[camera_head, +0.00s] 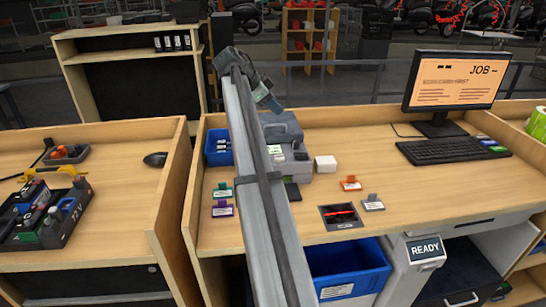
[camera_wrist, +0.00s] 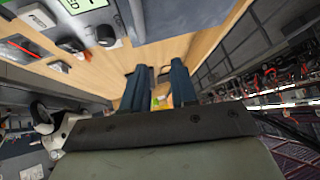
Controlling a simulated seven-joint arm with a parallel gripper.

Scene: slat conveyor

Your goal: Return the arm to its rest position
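My gripper (camera_head: 270,101) is raised above the back edge of the middle bench, in front of a grey device (camera_head: 283,127). In the wrist view, its two dark blue fingers (camera_wrist: 158,74) stand apart with a gap between them. Nothing is held in the gap; the bench and a small yellow-green patch show behind it. In the head view, my arm runs from the bottom centre up to the gripper and hides part of the bench and the device.
The bench holds a blue bin (camera_head: 218,148), a white box (camera_head: 325,164), small coloured tags, a black tray (camera_head: 341,217) with a red item, a monitor (camera_head: 455,82) and a keyboard (camera_head: 453,150). A tool tray (camera_head: 73,222) sits left. A blue tote (camera_head: 350,286) stands below.

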